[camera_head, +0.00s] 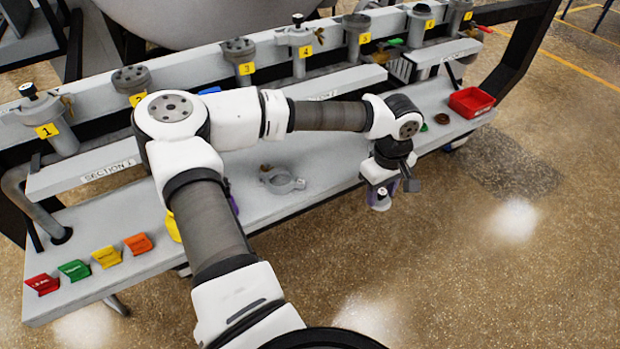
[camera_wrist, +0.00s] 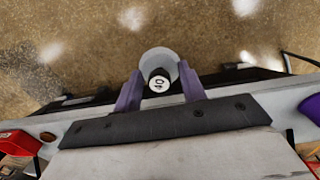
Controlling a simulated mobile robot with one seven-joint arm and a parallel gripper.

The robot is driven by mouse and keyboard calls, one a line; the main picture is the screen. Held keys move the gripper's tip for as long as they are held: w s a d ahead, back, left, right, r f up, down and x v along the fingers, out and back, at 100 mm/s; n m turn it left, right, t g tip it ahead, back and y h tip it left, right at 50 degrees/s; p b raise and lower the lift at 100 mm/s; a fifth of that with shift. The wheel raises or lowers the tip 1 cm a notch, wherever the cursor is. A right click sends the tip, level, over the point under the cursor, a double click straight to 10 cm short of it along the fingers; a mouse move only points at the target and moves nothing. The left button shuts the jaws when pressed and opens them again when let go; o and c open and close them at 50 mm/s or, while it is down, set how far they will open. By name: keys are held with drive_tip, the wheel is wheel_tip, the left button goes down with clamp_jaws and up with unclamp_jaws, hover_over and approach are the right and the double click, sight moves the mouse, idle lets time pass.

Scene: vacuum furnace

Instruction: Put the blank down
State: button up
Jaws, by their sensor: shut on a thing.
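My gripper (camera_head: 383,190) hangs just beyond the front edge of the grey shelf (camera_head: 330,170), over the floor. Its purple fingers (camera_wrist: 160,90) are shut on the blank (camera_wrist: 174,60), a round grey piece with a dark knob marked "40" on a white face. The blank also shows small below the gripper in the head view (camera_head: 381,203). In the wrist view it lies between the fingertips, with floor beyond it. The fingers hide part of its sides.
A metal clamp ring (camera_head: 283,181) lies on the shelf's middle. A red bin (camera_head: 471,102) stands at the right end, with small rings (camera_head: 442,118) beside it. Coloured tags (camera_head: 104,257) lie at the left end. Numbered ports (camera_head: 301,50) line the back.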

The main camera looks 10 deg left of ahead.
sight(337, 165)
drive_tip(key=w+a+p, duration=0.1)
drive_tip(key=w+a, duration=0.2)
drive_tip(key=w, duration=0.1)
drive_tip(key=w+a+p, duration=0.1)
drive_tip(key=w+a, duration=0.3)
drive_tip(key=w, duration=0.1)
drive_tip(key=w+a+p, duration=0.1)
drive_tip(key=w+a, duration=0.2)
drive_tip(key=w, duration=0.2)
drive_tip(key=shift+w+a, duration=0.1)
drive_tip(key=shift+a, duration=0.05)
drive_tip(key=shift+f+p, duration=0.6)
drive_tip(key=shift+f, duration=1.2)
drive_tip(key=shift+f, duration=0.2)
drive_tip(key=o, duration=1.1)
drive_tip(key=shift+r+b, duration=0.55)
drive_tip(key=shift+r, duration=3.45)
